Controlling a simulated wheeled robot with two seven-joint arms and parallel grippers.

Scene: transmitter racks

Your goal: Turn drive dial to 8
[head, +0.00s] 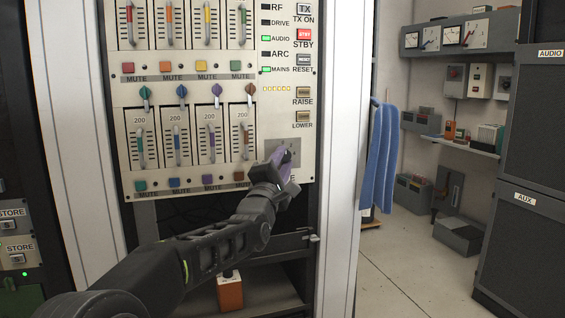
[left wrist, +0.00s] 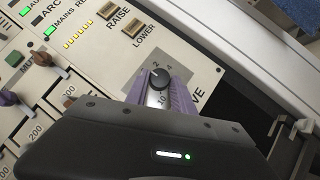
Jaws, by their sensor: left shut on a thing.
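The drive dial (left wrist: 159,79) is a small black round knob with a pale pointer mark on a grey plate. The plate's printed 2, 4 and 10 show in the left wrist view; other numbers are hidden. The pointer seems to lie near the 2, but it is small. My left gripper (head: 284,162) has its purple fingers on the plate at the panel's lower right. In the left wrist view the fingers (left wrist: 163,92) stand on both sides of the dial, shut on it. The "DRIVE" label is mostly covered. My right gripper is out of view.
RAISE (head: 303,92) and LOWER (head: 302,117) buttons sit just above the dial plate. Rows of coloured faders and knobs fill the panel to the left. A white rack post (head: 347,130) and a blue cloth (head: 381,155) are to the right.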

